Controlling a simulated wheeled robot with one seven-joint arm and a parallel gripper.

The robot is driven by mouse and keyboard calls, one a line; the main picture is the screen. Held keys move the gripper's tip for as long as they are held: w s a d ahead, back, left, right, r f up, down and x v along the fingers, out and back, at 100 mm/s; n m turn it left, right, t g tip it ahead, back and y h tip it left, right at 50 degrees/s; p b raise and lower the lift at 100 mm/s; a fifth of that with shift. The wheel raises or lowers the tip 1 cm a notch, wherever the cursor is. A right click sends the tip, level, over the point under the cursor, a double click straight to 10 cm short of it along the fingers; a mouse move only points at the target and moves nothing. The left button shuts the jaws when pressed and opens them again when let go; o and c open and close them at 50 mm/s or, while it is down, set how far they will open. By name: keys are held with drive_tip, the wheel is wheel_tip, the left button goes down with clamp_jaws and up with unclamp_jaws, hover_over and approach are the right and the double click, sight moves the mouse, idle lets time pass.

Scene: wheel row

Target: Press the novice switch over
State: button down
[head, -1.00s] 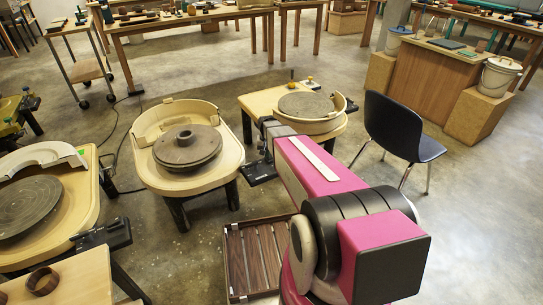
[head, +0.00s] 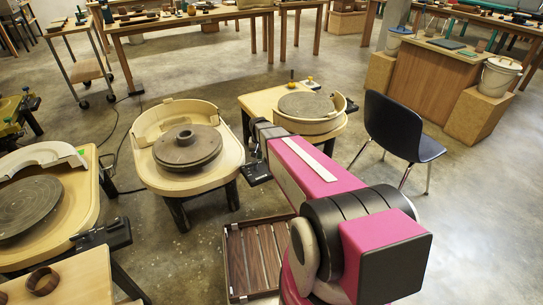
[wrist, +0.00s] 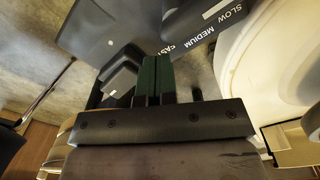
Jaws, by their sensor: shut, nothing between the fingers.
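In the wrist view my gripper (wrist: 157,62) is shut and empty, its two dark green fingers side by side. The fingertips are over a dark grey control box (wrist: 110,25) printed SLOW, MEDIUM and a partly covered third word. A raised grey block (wrist: 122,75) on or beside the box is just left of the fingers. I cannot tell whether they touch it. No label reading novice shows, so I cannot tell which part is the novice switch. In the head view my arm reaches to the right-hand pottery wheel (head: 305,105), above its black box (head: 257,172); the fingertips are hidden there.
A second wheel (head: 188,148) stands left of my arm, a third (head: 30,208) farther left. A dark chair (head: 400,130) stands right of the right-hand wheel. A slatted wooden crate (head: 255,258) lies beside my arm. A pale rounded surface (wrist: 265,55) is close right of my fingers.

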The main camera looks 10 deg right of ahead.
drive_tip(key=shift+s+a+r, duration=0.1)
drive_tip(key=shift+s+a, duration=0.1)
drive_tip(key=shift+a, duration=0.3)
drive_tip(key=shift+s+a+r, duration=0.1)
drive_tip(key=shift+s+a, duration=0.1)
drive_tip(key=shift+a, duration=0.25)
drive_tip(key=shift+s+a+r, duration=0.1)
drive_tip(key=shift+r, duration=0.55)
drive_tip(key=shift+s+a+r, duration=0.1)
drive_tip(key=shift+r, duration=0.55)
drive_tip(key=r, duration=0.5)
drive_tip(key=shift+w+d+r, duration=0.1)
drive_tip(key=shift+w+d, duration=0.15)
drive_tip(key=shift+w, duration=0.05)
drive_tip(key=s+d+r+n, duration=0.1)
drive_tip(key=s+d, duration=0.1)
drive_tip(key=s, duration=0.7)
drive_tip(key=s+d+n, duration=0.1)
drive_tip(key=s+d, duration=0.2)
drive_tip(key=s, duration=0.7)
drive_tip(key=shift+s+d+r, duration=0.2)
drive_tip(key=shift+d+r, duration=0.15)
drive_tip(key=shift+r, duration=0.05)
